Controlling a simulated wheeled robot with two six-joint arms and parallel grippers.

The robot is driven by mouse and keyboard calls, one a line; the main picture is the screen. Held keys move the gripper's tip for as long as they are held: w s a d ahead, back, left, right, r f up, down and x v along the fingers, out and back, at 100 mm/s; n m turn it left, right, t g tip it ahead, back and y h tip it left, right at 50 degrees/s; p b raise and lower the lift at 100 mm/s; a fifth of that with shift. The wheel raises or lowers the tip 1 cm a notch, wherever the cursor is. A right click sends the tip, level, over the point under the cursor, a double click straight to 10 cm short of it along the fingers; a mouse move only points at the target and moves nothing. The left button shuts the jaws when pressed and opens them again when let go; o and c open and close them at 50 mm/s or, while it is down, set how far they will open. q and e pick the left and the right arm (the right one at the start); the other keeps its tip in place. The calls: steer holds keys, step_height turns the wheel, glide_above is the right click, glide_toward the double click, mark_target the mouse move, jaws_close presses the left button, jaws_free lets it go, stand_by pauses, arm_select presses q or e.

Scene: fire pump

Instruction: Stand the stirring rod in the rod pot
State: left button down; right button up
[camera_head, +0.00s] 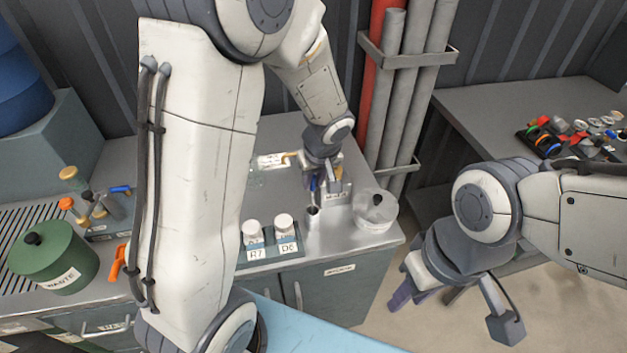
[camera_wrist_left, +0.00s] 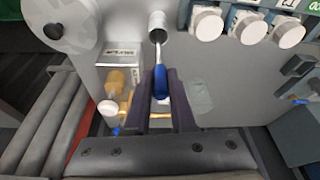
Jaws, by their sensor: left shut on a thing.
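The stirring rod has a blue handle and a thin pale shaft; it shows in the left wrist view (camera_wrist_left: 160,82). My left gripper (camera_head: 319,186) is shut on its handle (camera_head: 314,184). The rod pot, a small metal cylinder (camera_head: 312,220), stands on the counter just below the gripper, and its round mouth shows in the left wrist view (camera_wrist_left: 157,20). The shaft points toward that mouth; whether its tip is inside or just above, I cannot tell. My right gripper (camera_head: 415,293) hangs low at the right, away from the counter; its jaw opening is unclear.
A clear lidded jar (camera_head: 375,210) stands close right of the pot, with a labelled metal box (camera_head: 338,197) behind. White-capped jars (camera_head: 253,232) stand in a rack to the left. Pipes (camera_head: 397,90) rise behind. A green waste pot (camera_head: 55,259) is far left.

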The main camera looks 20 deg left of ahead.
arm_select(q)
steer(key=c, duration=0.7)
jaws_free()
steer(key=shift+r, duration=0.1)
steer(key=v, duration=1)
steer(key=shift+s+r+b, duration=0.15)
steer(key=shift+b, duration=0.15)
steer(key=s+d+m+h, duration=0.1)
steer(key=s+d+m, duration=0.3)
steer(key=s, duration=0.3)
steer(key=s+d+f+m+g+h, duration=0.1)
steer(key=s+d+m, duration=0.2)
steer(key=s+m, duration=0.3)
steer(key=s+d+f+m+g+h, duration=0.1)
steer(key=s+d+m, duration=0.3)
steer(key=s, duration=0.4)
steer(key=shift+d+m, duration=0.35)
steer(key=shift+m, duration=0.55)
